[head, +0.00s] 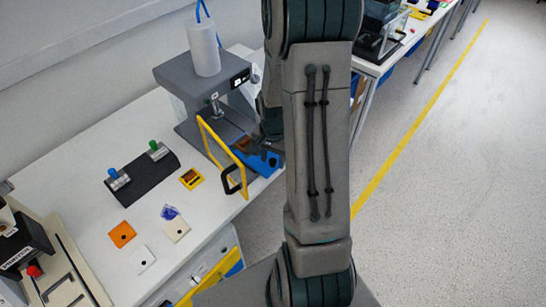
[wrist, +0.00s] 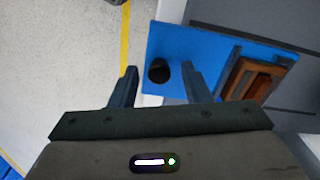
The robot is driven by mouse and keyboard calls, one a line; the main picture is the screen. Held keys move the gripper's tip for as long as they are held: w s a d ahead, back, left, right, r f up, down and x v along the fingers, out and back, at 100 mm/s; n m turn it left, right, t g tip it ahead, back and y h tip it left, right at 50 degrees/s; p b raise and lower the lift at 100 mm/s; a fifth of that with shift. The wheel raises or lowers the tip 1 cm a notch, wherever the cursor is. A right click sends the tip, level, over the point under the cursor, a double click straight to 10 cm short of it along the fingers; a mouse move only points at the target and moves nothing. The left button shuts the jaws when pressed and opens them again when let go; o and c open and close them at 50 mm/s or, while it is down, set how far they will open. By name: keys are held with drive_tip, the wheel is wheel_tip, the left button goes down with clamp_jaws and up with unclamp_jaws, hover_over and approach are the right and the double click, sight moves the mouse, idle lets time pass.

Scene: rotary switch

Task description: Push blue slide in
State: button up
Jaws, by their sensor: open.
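The blue slide (head: 262,161) sticks out at the front of the grey press machine (head: 215,95) on the white table. In the wrist view the blue slide (wrist: 205,45) is a flat plate with a dark round knob or hole (wrist: 159,71) near its outer end and an orange-brown part (wrist: 250,80) set in it. My gripper (wrist: 159,85) is open, its two fingers on either side of the dark round spot. I cannot tell whether the fingers touch the slide. In the head view my arm hides part of the slide and most of the gripper.
A yellow-framed door (head: 222,155) with a black handle stands open left of the slide. A black holder (head: 143,178) with blue and green-topped parts and several small square pieces lie on the table. Grey floor is open at the right.

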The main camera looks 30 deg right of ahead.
clamp_jaws()
drive_tip(key=w+a, duration=0.1)
drive_tip(key=w, duration=0.1)
drive_tip(key=w+a, duration=0.1)
drive_tip(key=w, duration=0.2)
drive_tip(key=w+a+b, duration=0.1)
drive_tip(key=w, duration=0.2)
unclamp_jaws()
wheel_tip(320, 180, up, 14)
drive_tip(key=b, duration=0.1)
idle(0.4)
